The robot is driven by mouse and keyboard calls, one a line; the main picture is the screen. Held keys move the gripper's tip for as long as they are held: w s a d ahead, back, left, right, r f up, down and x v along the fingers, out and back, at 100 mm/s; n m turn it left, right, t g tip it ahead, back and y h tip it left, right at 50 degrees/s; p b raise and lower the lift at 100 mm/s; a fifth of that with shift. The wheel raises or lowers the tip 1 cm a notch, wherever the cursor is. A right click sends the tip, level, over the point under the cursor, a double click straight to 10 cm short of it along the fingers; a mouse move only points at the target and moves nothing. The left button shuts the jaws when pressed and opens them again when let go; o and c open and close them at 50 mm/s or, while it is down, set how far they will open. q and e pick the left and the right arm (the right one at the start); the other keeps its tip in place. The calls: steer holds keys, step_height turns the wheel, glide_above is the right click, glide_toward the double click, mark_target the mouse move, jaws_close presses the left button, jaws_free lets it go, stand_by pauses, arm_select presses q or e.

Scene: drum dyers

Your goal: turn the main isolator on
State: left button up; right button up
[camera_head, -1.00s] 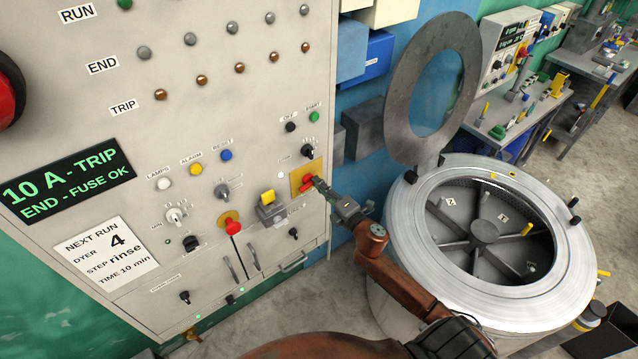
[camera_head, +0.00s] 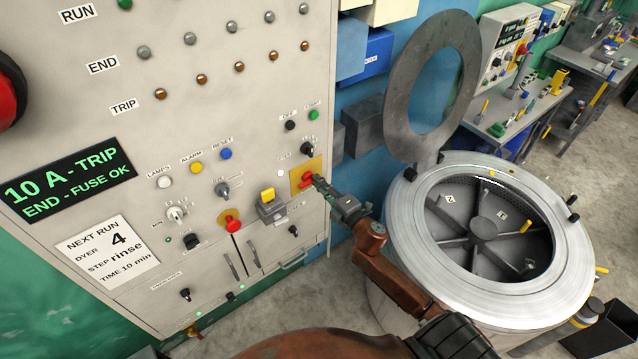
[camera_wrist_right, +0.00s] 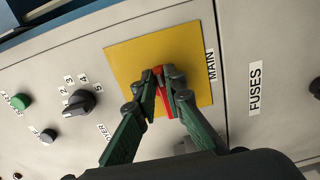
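The main isolator is a red handle (camera_head: 307,179) on a yellow plate (camera_head: 314,164), low at the right side of the grey panel. In the right wrist view the yellow plate (camera_wrist_right: 135,56) has the label MAIN beside it. My right gripper (camera_head: 317,182) is at the handle. In the right wrist view its two green fingers (camera_wrist_right: 166,76) are close together, one on each side of the red handle (camera_wrist_right: 165,101), and look shut on it. The fingers hide part of the handle. My left gripper is not in view.
A dyer selector knob (camera_wrist_right: 79,102) and a green button (camera_wrist_right: 20,101) are near the plate. A yellow-topped switch (camera_head: 267,195) and a red knob (camera_head: 232,225) are left of it. An open drum (camera_head: 420,270) with its raised lid (camera_head: 399,100) stands close right of my arm.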

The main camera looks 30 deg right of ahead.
steer(key=o, duration=0.4)
steer(key=shift+c, duration=0.2)
steer(key=shift+s, duration=0.1)
steer(key=s, duration=1.1)
steer(key=shift+s+d, duration=0.4)
steer(key=shift+d, duration=0.05)
